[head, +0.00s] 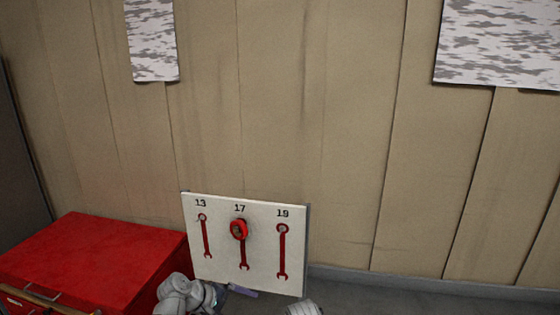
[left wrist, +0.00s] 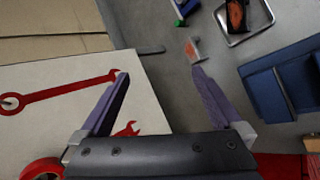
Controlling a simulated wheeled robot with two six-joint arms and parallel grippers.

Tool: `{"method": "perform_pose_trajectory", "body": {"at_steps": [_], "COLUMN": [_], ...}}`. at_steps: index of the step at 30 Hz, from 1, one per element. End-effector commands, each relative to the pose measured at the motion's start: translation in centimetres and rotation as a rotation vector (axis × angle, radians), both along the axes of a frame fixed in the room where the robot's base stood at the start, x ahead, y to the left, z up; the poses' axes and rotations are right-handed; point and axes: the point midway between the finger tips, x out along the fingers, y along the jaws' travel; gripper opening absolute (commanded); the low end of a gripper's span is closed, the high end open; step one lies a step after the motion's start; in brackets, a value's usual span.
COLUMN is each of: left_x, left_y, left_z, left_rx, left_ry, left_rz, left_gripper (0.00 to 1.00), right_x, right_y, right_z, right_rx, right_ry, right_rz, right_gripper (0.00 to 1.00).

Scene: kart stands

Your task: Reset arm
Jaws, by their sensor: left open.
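My left arm comes in at the bottom of the head view, and a purple finger of my left gripper (head: 243,291) shows low in front of the white board (head: 262,248). In the left wrist view the left gripper (left wrist: 162,78) has its two purple fingers spread wide, with nothing held between them. The board's edge and the grey floor lie beyond them. The board carries red wrench shapes marked 13, 17 and 19. A red ring (head: 239,229) sits at the top of the 17 shape; a red ring (left wrist: 42,169) also shows in the left wrist view. My right gripper is not seen.
A red cabinet (head: 95,255) stands left of the board. A panelled wall is behind it. The left wrist view shows a metal tray (left wrist: 264,22) with an orange and black item, a dark blue object (left wrist: 288,82) and a small green and blue item (left wrist: 184,9) on the floor.

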Motion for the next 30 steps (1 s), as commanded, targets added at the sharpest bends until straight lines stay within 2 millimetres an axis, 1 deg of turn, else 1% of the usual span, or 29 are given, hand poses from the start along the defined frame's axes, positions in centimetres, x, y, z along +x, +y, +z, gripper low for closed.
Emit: {"method": "perform_pose_trajectory", "body": {"at_steps": [1, 3, 6, 9, 13, 14, 15, 21, 25, 27, 30], "left_x": [-1.6, -3.4, -5.6, -7.3, -9.2, -9.5, -9.9, -12.2, -13.7, -14.3, -14.8], "left_y": [-0.2, 0.3, 1.5, 2.9, 4.9, 4.6, 3.2, -1.6, -4.1, -5.0, -5.6], "left_z": [-1.5, -3.3, -5.1, -6.1, -6.6, -7.4, -8.8, -12.2, -13.9, -14.4, -14.7], "left_rx": [0.119, 0.281, 0.476, 0.640, 0.827, 0.849, 0.849, 0.882, 0.904, 0.914, 0.923], "left_ry": [-0.001, -0.001, 0.010, 0.030, 0.065, 0.069, 0.067, 0.070, 0.072, 0.072, 0.074], "left_rz": [-0.095, -0.224, -0.391, -0.540, -0.718, -0.754, -0.784, -0.934, -1.016, -1.047, -1.073], "left_gripper": [1.00, 1.00, 1.00, 1.00, 1.00, 1.00, 1.00, 1.00, 1.00, 1.00, 1.00], "right_x": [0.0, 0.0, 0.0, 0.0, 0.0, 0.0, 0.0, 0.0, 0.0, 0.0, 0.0], "right_y": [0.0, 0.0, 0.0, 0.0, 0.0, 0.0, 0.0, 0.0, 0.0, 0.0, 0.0], "right_z": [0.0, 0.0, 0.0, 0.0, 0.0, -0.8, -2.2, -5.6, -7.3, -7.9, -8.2], "right_rx": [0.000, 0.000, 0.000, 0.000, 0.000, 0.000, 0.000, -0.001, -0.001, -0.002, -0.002], "right_ry": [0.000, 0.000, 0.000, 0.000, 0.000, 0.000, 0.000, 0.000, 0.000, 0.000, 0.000], "right_rz": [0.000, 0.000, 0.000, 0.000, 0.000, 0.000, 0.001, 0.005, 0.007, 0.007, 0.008], "right_gripper": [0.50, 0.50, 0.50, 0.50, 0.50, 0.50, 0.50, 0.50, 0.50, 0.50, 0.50]}}
